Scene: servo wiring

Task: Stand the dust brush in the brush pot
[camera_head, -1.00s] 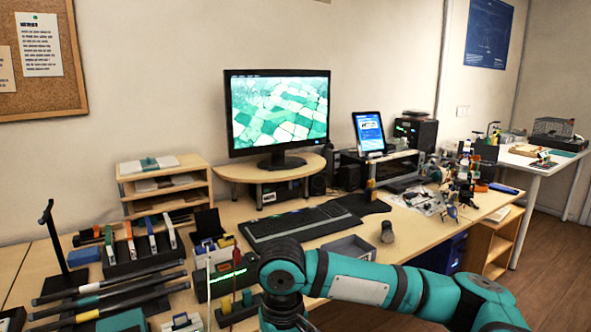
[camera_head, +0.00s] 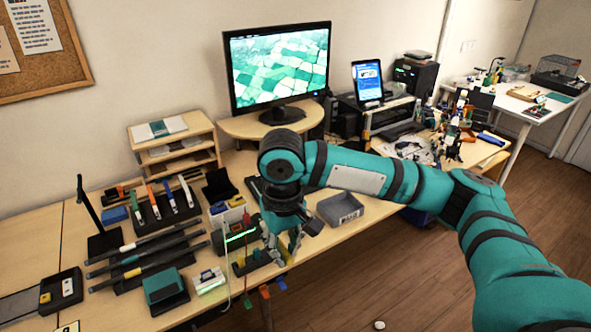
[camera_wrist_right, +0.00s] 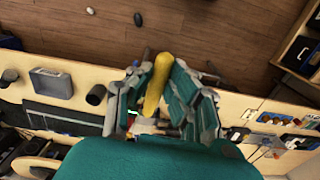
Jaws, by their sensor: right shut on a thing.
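My right gripper (camera_head: 283,248) is over the front part of the desk, pointing down. It is shut on a yellow-handled thing, which I take to be the dust brush (camera_wrist_right: 158,82); its other end is mostly hidden by the fingers. A dark round cup, probably the brush pot (camera_wrist_right: 96,95), stands near the desk's front edge, apart from the gripper. It also shows in the head view (camera_head: 313,226), close to the right of the gripper and partly covered by it. My left gripper is not in view.
A grey bin (camera_head: 340,209) stands beside the cup. Left of the gripper are a teal box (camera_head: 164,287), black rods on a rack (camera_head: 150,257) and a tool holder (camera_head: 166,209). Coloured tags (camera_head: 265,292) hang at the desk's front edge. A monitor (camera_head: 277,62) stands behind.

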